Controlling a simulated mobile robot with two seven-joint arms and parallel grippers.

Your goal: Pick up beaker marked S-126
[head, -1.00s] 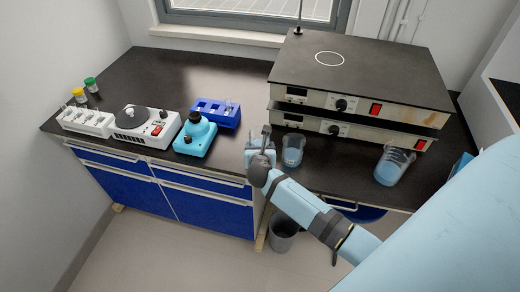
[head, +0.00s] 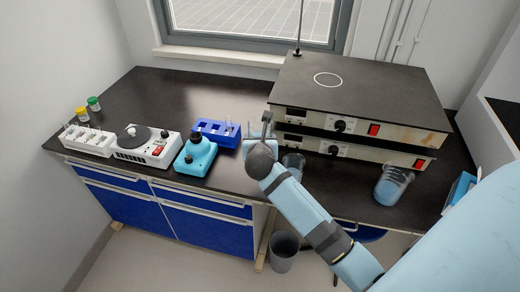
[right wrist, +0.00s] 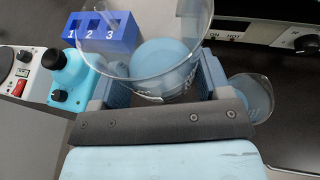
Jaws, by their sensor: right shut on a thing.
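My right gripper (head: 262,142) is in front of the left end of the stacked hot plates. In the right wrist view, its two blue fingers (right wrist: 160,88) are shut on a clear glass beaker (right wrist: 148,64) with blue liquid. Dark writing on that beaker is too small and tilted to read. In the head view the held beaker is mostly hidden behind the gripper. A second beaker (head: 293,164) stands on the bench just right of the gripper; it also shows in the right wrist view (right wrist: 252,96). My left gripper is not in view.
Stacked hot plates (head: 350,105) stand close behind and right of the gripper. A third beaker (head: 393,186) stands at the right. A numbered blue rack (head: 216,132), a light-blue device (head: 195,156) and a white stirrer (head: 145,145) stand left.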

